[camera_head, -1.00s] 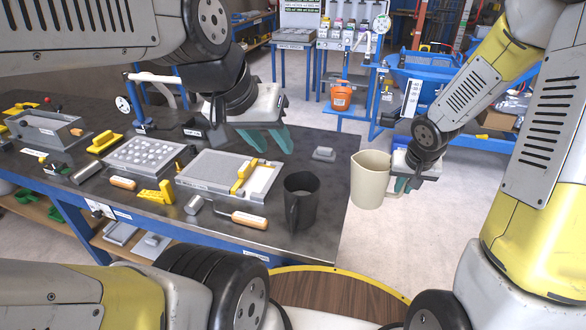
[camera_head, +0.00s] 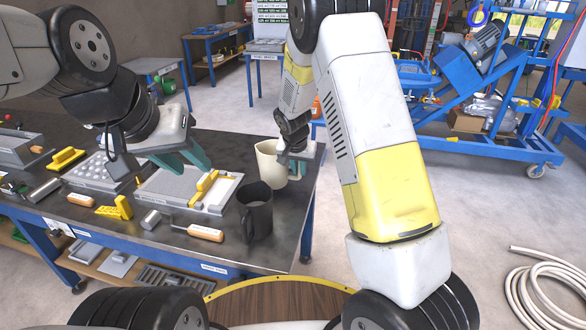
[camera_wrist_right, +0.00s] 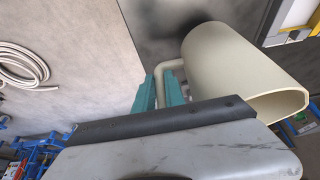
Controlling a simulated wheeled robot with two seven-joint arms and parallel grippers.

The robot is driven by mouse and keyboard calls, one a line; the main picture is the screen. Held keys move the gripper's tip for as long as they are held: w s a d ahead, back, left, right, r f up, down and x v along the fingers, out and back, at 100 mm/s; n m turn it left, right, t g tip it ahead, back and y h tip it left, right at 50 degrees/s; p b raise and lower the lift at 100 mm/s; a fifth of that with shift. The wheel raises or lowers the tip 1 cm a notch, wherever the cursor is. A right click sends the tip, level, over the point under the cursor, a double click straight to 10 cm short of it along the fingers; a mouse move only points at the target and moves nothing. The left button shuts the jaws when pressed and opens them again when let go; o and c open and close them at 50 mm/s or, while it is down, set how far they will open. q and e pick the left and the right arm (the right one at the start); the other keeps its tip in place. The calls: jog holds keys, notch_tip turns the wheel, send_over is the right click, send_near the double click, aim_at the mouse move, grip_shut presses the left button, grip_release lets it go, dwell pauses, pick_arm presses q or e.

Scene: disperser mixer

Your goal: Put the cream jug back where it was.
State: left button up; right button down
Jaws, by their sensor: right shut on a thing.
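The cream jug (camera_head: 270,165) is upright at the table's right end, just behind the black jug (camera_head: 257,215). I cannot tell whether its base touches the table. My right gripper (camera_head: 297,160) is at its right side. In the right wrist view, the teal fingers (camera_wrist_right: 160,90) are shut on the handle of the cream jug (camera_wrist_right: 235,65). My left gripper (camera_head: 181,160) is open and empty above the grey tray. The table surface behind the cream jug is partly hidden.
The dark worktable (camera_head: 285,228) holds a grey tray (camera_head: 160,185) with yellow pieces, a roller with an orange handle (camera_head: 205,233) and a yellow holder (camera_head: 115,209). Bare tabletop lies right of the black jug. A coiled hose (camera_head: 545,290) lies on the floor.

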aim_at(299, 179)
jog(key=shift+f, duration=1.85)
jog(key=shift+f, duration=0.1)
jog(key=c, duration=1.4)
grip_release()
jog(key=shift+f, duration=0.1)
jog(key=s+d+r+n+y, duration=0.1)
jog(key=s+d+r, duration=0.1)
jog(key=s+r, duration=0.8)
jog(key=s+d+r+y, duration=0.2)
jog(key=s+r, duration=0.4)
jog(key=r, duration=0.7)
jog(key=s+d+r+n+t, duration=0.1)
jog(key=s+r, duration=0.2)
jog(key=s, duration=0.5)
jog(key=s+d+r+n, duration=0.1)
jog(key=s+r+n, duration=0.1)
jog(key=s, duration=0.6)
jog(key=shift+s+r+t+y, duration=0.3)
jog(key=shift+r+t, duration=0.1)
jog(key=shift+r, duration=0.3)
